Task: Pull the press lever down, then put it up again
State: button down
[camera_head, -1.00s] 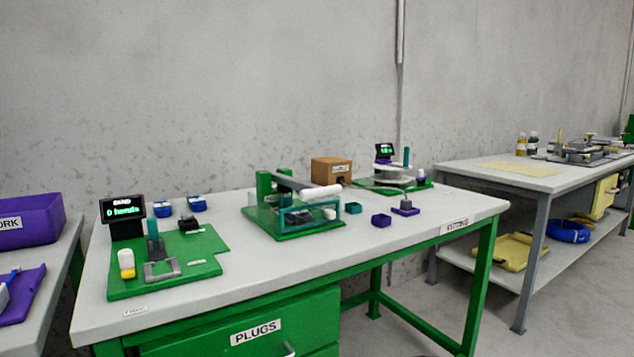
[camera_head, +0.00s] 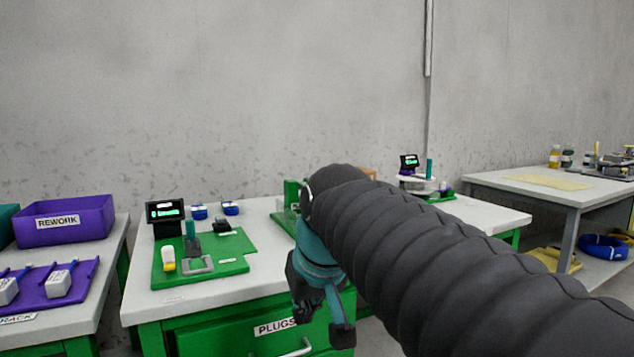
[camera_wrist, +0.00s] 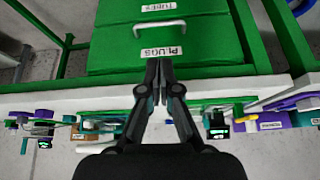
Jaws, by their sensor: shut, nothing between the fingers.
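The press is mostly hidden in the head view. Only part of its green post (camera_head: 291,193) and base shows left of my arm, and its lever is hidden behind the arm. My gripper (camera_head: 322,318) hangs low in front of the green bench, near the drawer front. In the wrist view my gripper (camera_wrist: 158,68) is shut and empty, its fingertips together in front of the PLUGS label. The lever cannot be made out in the wrist view.
A green board (camera_head: 232,258) with a small display (camera_head: 165,213) lies left of the press on the bench. The PLUGS drawer (camera_head: 240,338) is below. A purple REWORK bin (camera_head: 65,222) stands on a bench at left. Another grey table (camera_head: 540,190) stands at right.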

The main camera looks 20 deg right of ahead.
jog(key=w+d+r+p, duration=0.3)
jog(key=w+d+r, duration=0.6)
jog(key=w+r, duration=0.25)
jog(key=w+d+r+p, duration=0.2)
jog(key=w+d+r, duration=0.7)
jog(key=r, duration=0.4)
jog(key=shift+n+t, duration=0.3)
jog(key=shift+n, duration=0.1)
jog(key=x, duration=0.7)
jog(key=a+x, duration=0.1)
jog(key=x, duration=0.2)
jog(key=shift+w+f, duration=0.25)
notch_tip(320, 180, down, 2)
jog(key=shift+s+f+b, duration=0.15)
jog(key=shift+s+b, duration=0.05)
jog(key=shift+b, duration=0.75)
jog(key=shift+s+f, duration=0.2)
jog(key=shift+f, duration=0.55)
jog(key=shift+f+b, duration=0.1)
jog(key=shift+b, duration=0.2)
jog(key=shift+s+f+b, duration=0.15)
jog(key=shift+f+b, duration=0.25)
jog(key=shift+f, duration=0.2)
